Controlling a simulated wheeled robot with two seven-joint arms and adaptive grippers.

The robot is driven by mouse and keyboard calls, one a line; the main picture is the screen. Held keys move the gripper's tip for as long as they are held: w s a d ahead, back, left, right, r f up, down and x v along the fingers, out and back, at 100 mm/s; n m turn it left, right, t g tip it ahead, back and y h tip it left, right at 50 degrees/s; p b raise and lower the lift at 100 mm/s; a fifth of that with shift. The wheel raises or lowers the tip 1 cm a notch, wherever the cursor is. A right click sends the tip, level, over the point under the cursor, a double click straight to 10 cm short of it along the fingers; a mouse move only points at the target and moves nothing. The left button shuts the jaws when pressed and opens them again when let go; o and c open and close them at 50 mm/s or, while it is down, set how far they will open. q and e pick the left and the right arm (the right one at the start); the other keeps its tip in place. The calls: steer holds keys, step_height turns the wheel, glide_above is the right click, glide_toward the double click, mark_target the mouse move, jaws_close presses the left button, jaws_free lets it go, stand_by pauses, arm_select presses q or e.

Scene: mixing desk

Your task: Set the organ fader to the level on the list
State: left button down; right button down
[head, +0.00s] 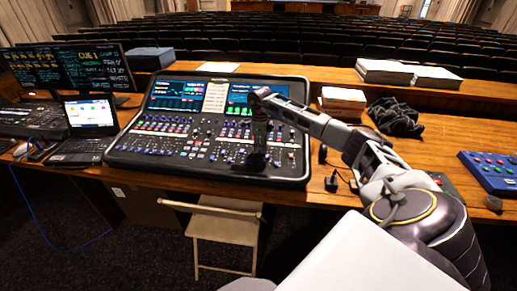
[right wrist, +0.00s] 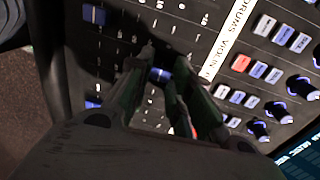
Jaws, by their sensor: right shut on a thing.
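The mixing desk (head: 213,120) stands on the wooden desk with its screens lit. My right gripper (head: 256,166) reaches down onto the right part of its panel. In the right wrist view my right gripper (right wrist: 164,74) is shut on a blue fader cap (right wrist: 159,76), which shows between its two fingers. A white label strip (right wrist: 228,42) beside the faders reads "DRUMS" and "VIOLIN"; the rest is cut off or hidden, so I cannot tell which name belongs to the held fader. A sheet of paper (head: 218,67) lies behind the desk, its writing unreadable. My left gripper is out of view.
Other blue fader caps (right wrist: 94,15) stand near the gripper, and buttons and knobs (right wrist: 276,112) lie beside the strip. A laptop (head: 88,125) and dark monitors (head: 95,65) stand left. Books (head: 343,100), a black cloth (head: 396,117) and a blue box (head: 490,172) lie right.

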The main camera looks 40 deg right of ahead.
steer(key=c, duration=1.3)
jaws_free()
steer(key=shift+a, duration=0.1)
steer(key=shift+r, duration=6.05)
